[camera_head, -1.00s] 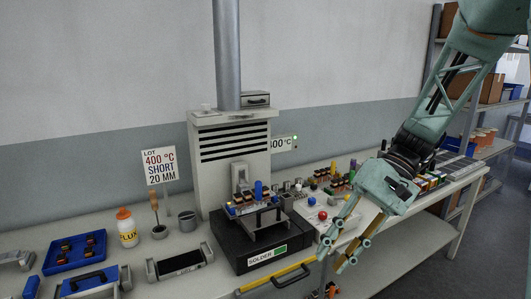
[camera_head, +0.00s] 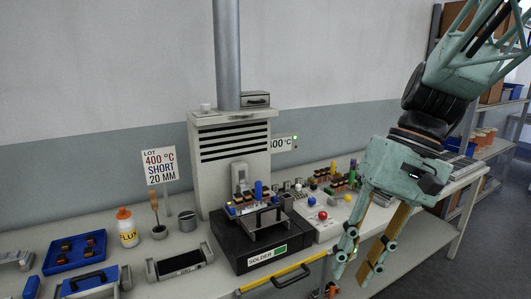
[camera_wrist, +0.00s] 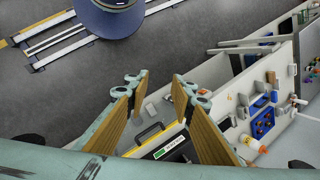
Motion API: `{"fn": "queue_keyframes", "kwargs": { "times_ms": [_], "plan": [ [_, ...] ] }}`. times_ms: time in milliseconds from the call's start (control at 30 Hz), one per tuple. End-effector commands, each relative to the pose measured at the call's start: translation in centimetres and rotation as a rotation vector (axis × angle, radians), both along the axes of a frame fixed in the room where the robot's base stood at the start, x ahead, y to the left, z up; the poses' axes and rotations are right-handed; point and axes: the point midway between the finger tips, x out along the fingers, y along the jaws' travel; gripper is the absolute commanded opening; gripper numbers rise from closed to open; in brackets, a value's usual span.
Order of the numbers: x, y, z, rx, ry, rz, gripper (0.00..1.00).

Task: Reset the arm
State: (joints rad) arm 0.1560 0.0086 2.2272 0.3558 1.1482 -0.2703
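My gripper (camera_head: 358,262) hangs at the right of the head view, in front of the bench's front edge, fingers pointing down. Its two fingers are spread apart with nothing between them. In the wrist view my gripper (camera_wrist: 156,85) also shows two separated fingers with wooden-coloured inner pads and an empty gap. My arm reaches down from the top right corner. The black solder unit (camera_head: 262,245) with its green-marked label sits on the bench to the left of my gripper, apart from it.
A yellow bar (camera_head: 275,278) runs along the bench front. A flux bottle (camera_head: 127,228), a blue tray (camera_head: 76,253) and a lot sign (camera_head: 161,166) stand left. Open floor (camera_wrist: 90,85) shows in the wrist view.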

Motion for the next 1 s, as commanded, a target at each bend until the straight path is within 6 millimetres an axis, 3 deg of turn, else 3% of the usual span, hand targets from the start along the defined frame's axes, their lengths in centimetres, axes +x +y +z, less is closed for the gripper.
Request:
{"fn": "queue_keyframes", "kwargs": {
  "times_ms": [1000],
  "plan": [
    [-9.4,-2.3,3.9,-0.233,-0.273,0.018,0.23]
  ]
}}
